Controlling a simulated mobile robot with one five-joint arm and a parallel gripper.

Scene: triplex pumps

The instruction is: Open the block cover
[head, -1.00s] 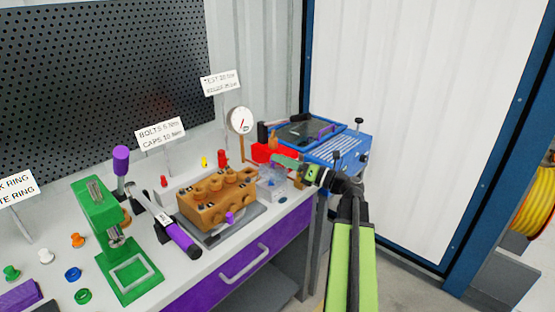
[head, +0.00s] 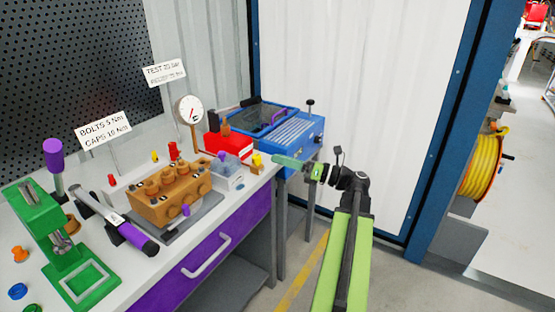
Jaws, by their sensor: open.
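A brown pump block (head: 168,196) with round bosses on top and a purple knob at its front sits on a grey plate on the bench. A small clear box (head: 226,172) with a lilac knob stands to its right. I cannot tell which of these is the block cover. My gripper (head: 280,162) is open and points left near the bench's right end, in front of the blue unit. It appears empty; its fingertips are small and partly merged in view.
A red box (head: 228,146), a yellow piece (head: 256,162) and a dial gauge (head: 188,110) crowd the bench's right end. The floor right of the bench is free.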

